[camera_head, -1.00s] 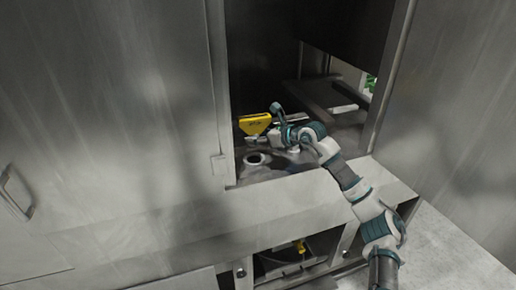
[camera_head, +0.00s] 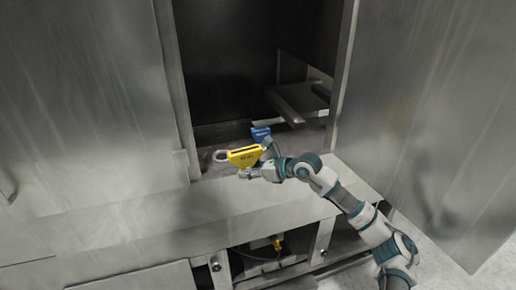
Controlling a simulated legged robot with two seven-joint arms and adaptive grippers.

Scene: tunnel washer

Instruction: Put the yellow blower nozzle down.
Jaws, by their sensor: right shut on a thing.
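The yellow blower nozzle (camera_head: 245,156) is a wide, flat piece with a dark slot and dark marks on its face. My right gripper (camera_head: 258,171) is shut on it from the right, with the nozzle just above and left of the fingers. The nozzle is in front of the washer's opening, over its front ledge (camera_head: 120,217). I cannot tell whether it touches the ledge. My left gripper is not in view.
A blue object (camera_head: 261,134) is just behind the nozzle inside the opening. A pale ring-shaped part (camera_head: 220,155) is left of the nozzle. A metal door (camera_head: 440,120) stands at the right. A metal shelf (camera_head: 300,101) is inside.

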